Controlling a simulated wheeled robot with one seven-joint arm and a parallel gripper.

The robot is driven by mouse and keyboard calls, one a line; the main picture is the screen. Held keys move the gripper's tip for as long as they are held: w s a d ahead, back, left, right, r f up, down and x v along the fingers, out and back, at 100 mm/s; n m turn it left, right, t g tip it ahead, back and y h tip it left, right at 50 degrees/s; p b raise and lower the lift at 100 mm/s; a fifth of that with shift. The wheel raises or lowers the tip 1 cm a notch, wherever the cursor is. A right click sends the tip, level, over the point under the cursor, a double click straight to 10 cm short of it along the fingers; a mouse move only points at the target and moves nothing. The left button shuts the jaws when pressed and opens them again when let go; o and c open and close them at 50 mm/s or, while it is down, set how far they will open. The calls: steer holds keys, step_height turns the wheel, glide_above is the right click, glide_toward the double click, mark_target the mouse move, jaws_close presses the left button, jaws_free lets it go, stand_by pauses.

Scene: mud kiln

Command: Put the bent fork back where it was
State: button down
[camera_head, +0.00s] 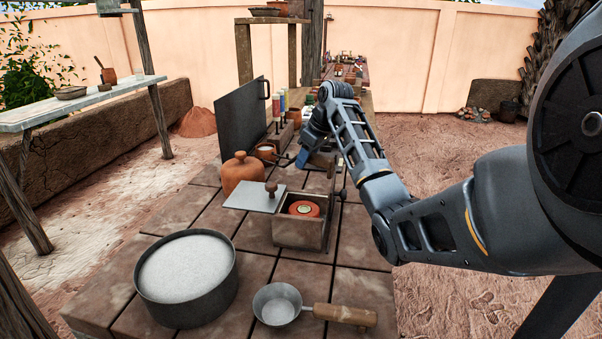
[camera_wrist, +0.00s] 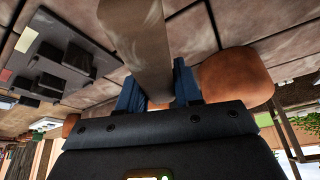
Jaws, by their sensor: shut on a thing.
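My gripper (camera_head: 306,157) is at the far end of my arm, over the tiled worktop behind the open box; its fingers are small and partly hidden in the head view. In the wrist view my gripper's blue fingers (camera_wrist: 158,90) are closed on a broad tan-grey strip, which I take to be the bent fork (camera_wrist: 140,45). Its near end runs between the fingers and its far end leaves the top of the view. No tines show, and I cannot tell its full shape. The place where it was is not marked in either view.
An open box (camera_head: 301,235) holds a red round thing (camera_head: 304,208), with a grey knobbed lid (camera_head: 250,198) beside it. An orange jar (camera_head: 240,173), an upright dark panel (camera_head: 241,120), a pot of white powder (camera_head: 224,288) and a wooden-handled pan (camera_head: 277,305) crowd the worktop.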

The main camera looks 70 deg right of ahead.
mark_target(317, 156)
steer(key=shift+w+a+f, duration=0.3)
steer(key=shift+w+f, duration=0.1)
steer(key=shift+w, duration=0.2)
steer(key=shift+f, duration=2)
steer(key=c, duration=0.8)
jaws_free()
steer(key=shift+f, duration=0.1)
steer(key=shift+o, duration=0.2)
steer(key=v, duration=1)
steer(key=shift+r, duration=0.35)
steer(key=shift+v, duration=0.8)
steer(key=shift+s+f, duration=0.1)
steer(key=shift+s, duration=0.05)
